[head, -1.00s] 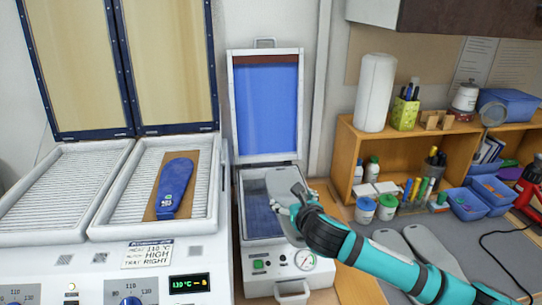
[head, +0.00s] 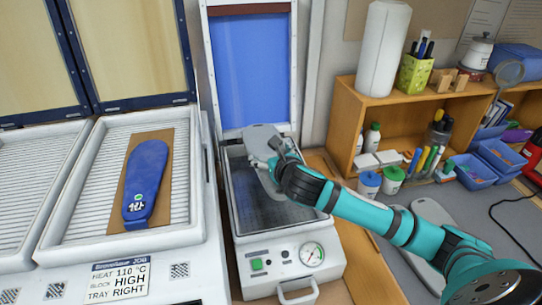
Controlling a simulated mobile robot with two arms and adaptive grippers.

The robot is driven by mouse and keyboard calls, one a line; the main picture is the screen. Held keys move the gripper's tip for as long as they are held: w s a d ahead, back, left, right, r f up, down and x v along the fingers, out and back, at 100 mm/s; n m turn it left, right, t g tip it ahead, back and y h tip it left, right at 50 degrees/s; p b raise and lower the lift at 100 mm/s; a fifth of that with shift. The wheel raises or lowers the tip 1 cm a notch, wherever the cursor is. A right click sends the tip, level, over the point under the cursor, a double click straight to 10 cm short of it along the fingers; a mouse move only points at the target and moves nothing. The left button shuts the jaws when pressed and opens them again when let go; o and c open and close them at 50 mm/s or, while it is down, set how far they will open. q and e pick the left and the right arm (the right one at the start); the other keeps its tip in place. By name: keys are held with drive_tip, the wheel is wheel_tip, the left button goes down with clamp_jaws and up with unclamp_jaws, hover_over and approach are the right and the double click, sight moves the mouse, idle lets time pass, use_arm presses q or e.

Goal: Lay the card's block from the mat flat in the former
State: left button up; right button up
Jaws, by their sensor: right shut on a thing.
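My right gripper (head: 274,163) is shut on a grey sole-shaped block (head: 259,140) and holds it over the back of the former (head: 236,212). The gripper hides part of the block; I cannot tell whether it touches the bed. The former's blue-paned lid (head: 249,72) stands open behind. The job card (head: 118,279) at lower left reads HEAT 110 °C, BLOCK HIGH, TRAY RIGHT. Another grey block (head: 436,212) lies on the grey mat (head: 491,218) at right, partly hidden by my arm. My left gripper is not in view.
A heater with open lids stands at left; a blue insole (head: 147,180) lies on a brown board in its right tray (head: 92,196). A wooden shelf (head: 342,124) with bottles, pens and a white roll (head: 384,48) stands behind my right arm. Blue bins are at far right.

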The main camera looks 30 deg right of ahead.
wheel_tip(320, 180, down, 5)
drive_tip(key=b, duration=0.4)
drive_tip(key=shift+r+b, duration=0.1)
drive_tip(key=shift+b, duration=0.2)
wheel_tip(320, 180, down, 2)
drive_tip(key=shift+b, duration=1.15)
drive_tip(key=shift+w+f, duration=0.1)
drive_tip(key=shift+f, duration=1.35)
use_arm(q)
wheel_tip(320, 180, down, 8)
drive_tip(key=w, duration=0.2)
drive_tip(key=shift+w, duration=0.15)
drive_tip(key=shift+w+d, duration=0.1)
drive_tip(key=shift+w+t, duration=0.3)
use_arm(e)
drive_tip(key=shift+f, duration=0.1)
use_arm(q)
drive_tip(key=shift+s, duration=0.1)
use_arm(e)
drive_tip(key=shift+f, duration=0.4)
